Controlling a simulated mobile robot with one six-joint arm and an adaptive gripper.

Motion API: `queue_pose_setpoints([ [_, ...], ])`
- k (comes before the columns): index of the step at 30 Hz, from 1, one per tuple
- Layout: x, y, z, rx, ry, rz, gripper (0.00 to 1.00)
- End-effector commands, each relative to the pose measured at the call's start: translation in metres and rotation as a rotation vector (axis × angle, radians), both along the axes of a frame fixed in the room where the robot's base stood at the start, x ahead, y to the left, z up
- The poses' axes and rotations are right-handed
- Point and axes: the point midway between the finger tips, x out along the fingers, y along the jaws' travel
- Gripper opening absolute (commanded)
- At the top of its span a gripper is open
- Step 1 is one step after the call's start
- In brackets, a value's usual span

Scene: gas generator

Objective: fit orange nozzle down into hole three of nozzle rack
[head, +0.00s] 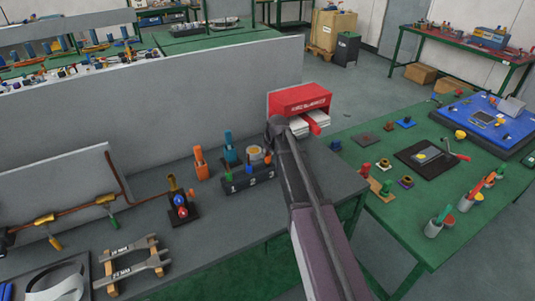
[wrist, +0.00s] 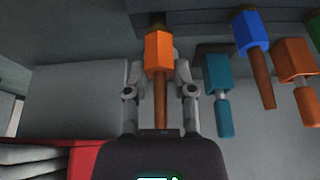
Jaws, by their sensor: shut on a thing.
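The orange nozzle (wrist: 158,50) is between the two fingers of my gripper (wrist: 158,78) in the wrist view. Its brown stem points toward my palm and its dark far end meets the dark edge of the nozzle rack (wrist: 200,22). In the head view the orange nozzle (head: 267,158) shows at the right end of the rack (head: 262,179), by the mark 3. Whether its end is inside the hole or only over it, I cannot tell. A blue nozzle (wrist: 247,32) and a green nozzle (head: 228,174) stand in the other holes. My arm hides most of my gripper in the head view.
A red box with white sheets (head: 300,100) is to the right. A grey panel (head: 150,95) closes the back of the bench. Bare bench top lies in front of the rack.

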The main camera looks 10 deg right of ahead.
Motion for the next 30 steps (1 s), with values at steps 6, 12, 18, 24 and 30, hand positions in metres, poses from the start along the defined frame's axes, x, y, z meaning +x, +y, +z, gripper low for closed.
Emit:
queue_pose_setpoints([
  [6, 0.0, 0.0, -0.005, 0.0, 0.0, 0.0, 0.0],
  [12, 0.0, 0.0, -0.008, 0.0, 0.0, 0.0, 0.0],
  [18, 0.0, 0.0, -0.012, 0.0, 0.0, 0.0, 0.0],
  [24, 0.0, 0.0, -0.015, 0.0, 0.0, 0.0, 0.0],
  [30, 0.0, 0.0, -0.019, 0.0, 0.0, 0.0, 0.0],
])
